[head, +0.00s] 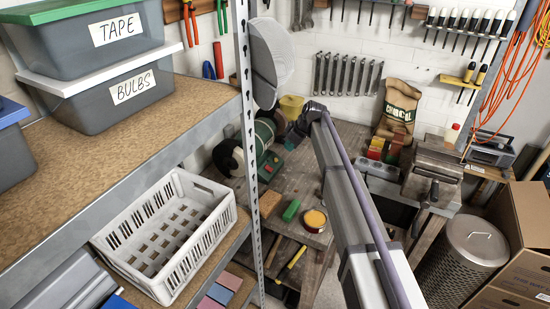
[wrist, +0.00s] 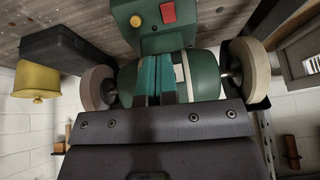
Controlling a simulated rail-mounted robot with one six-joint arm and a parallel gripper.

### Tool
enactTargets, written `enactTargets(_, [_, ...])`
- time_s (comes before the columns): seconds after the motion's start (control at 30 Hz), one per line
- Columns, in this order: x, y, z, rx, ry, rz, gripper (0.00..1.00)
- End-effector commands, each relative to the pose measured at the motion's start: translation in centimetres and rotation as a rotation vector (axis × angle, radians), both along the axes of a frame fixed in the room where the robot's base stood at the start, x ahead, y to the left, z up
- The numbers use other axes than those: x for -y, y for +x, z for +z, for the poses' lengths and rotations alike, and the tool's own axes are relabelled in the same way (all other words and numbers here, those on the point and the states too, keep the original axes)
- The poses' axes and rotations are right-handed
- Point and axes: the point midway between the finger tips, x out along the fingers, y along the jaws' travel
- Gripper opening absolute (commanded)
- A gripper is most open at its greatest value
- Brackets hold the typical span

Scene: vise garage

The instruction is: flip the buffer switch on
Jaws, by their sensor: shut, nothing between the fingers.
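The buffer (head: 264,136) is a green bench machine with a wheel at each end, on the wooden bench in the head view. In the wrist view its green body (wrist: 207,75) fills the middle, upside down. Its red switch (wrist: 168,13) sits on the green base near the top edge, beside a round pale knob (wrist: 136,21). Whether the switch is on or off, I cannot tell. My gripper (wrist: 158,62) is shut and empty, its teal fingers together in front of the buffer body and pointing toward the base.
The buffer's pale wheels (wrist: 98,88) flank the fingers in the wrist view. A dark box (wrist: 65,55) and a yellow container (wrist: 36,82) stand nearby.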

Motion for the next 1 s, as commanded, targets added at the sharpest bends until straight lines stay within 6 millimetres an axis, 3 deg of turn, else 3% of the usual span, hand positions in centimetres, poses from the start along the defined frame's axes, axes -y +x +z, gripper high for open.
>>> enactTargets(0.47, [-0.1, -0.2, -0.6, 0.023, -0.01, 0.042, 0.0])
enactTargets(0.67, [-1.2, 0.3, -3.4, 0.022, -0.011, 0.043, 0.0])
enactTargets(1.0, [-4.3, 1.6, -10.2, 0.022, -0.011, 0.041, 0.0])
